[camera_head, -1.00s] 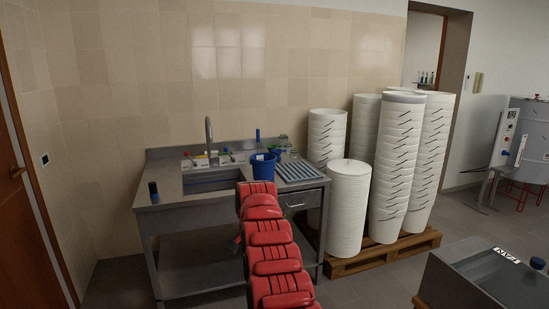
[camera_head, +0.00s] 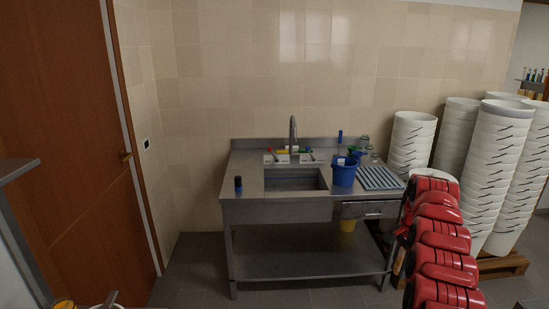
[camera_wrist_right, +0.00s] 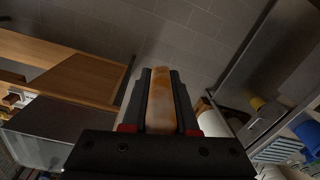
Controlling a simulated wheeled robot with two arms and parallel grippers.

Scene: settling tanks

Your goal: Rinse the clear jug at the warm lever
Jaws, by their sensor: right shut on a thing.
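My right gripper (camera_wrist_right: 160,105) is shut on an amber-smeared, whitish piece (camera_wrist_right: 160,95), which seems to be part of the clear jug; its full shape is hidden. In the head view my right arm hangs at the right, beside the sink table's right end. The sink basin (camera_head: 292,184) lies under a tall curved faucet (camera_head: 292,133). A red-tipped lever (camera_head: 270,151) is left of the faucet and another lever (camera_head: 311,155) is right of it. Which one is warm is hard to tell beyond the red tip. My left gripper is not in view.
A blue bucket (camera_head: 344,172) and a ribbed rack (camera_head: 378,178) stand right of the basin. A dark cylinder (camera_head: 238,184) stands at the front left. White bucket stacks (camera_head: 500,150) rise at the right. A wooden door (camera_head: 70,130) is at the left.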

